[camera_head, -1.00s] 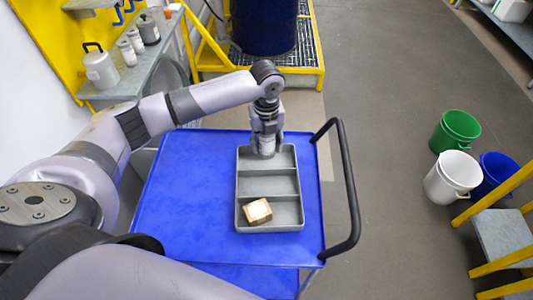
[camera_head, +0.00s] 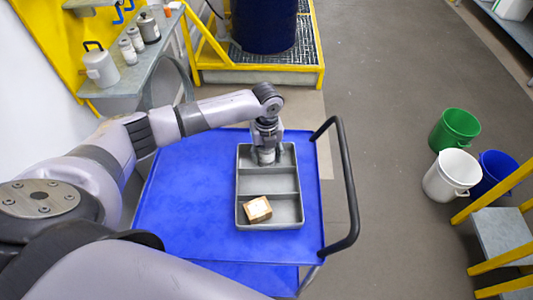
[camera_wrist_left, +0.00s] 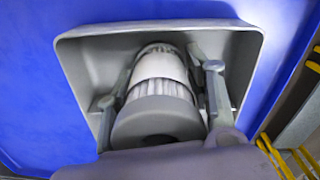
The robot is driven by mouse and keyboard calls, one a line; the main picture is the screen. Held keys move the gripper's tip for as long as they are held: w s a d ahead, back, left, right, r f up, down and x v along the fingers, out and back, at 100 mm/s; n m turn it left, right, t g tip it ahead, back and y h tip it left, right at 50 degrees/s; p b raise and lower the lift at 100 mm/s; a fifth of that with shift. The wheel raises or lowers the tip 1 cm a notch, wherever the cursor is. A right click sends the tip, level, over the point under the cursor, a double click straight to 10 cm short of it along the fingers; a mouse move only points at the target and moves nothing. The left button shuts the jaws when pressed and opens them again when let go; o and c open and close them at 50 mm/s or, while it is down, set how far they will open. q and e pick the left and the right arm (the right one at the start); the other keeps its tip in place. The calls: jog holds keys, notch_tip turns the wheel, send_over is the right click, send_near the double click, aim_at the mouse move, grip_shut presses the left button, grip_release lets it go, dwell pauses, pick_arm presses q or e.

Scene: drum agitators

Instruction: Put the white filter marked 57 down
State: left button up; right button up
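The white filter (camera_wrist_left: 160,68) is between the fingers of my left gripper (camera_head: 265,158), in the far compartment of the grey tray (camera_head: 238,190). In the left wrist view it has a pleated band and a round grey end towards the camera. Its fingers (camera_wrist_left: 163,60) lie along both sides of the white body and look shut on it. In the head view the filter (camera_head: 266,157) looks upright, low in the compartment. Whether its base touches the tray floor is hidden. The mark 57 cannot be read. My right gripper is out of view.
The tray lies on a blue cart (camera_head: 190,190) with a black handle (camera_head: 352,190). Green (camera_head: 454,130), white (camera_head: 451,176) and blue (camera_head: 496,174) buckets stand on the floor at right.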

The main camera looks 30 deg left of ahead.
pick_arm(q)
jog(key=o, duration=0.3)
jog(key=shift+r, duration=0.1)
jog(key=shift+r, duration=0.2)
notch_tip(320, 180, up, 12)
jog(key=shift+f+b, duration=0.1)
jog(key=shift+b, duration=0.85)
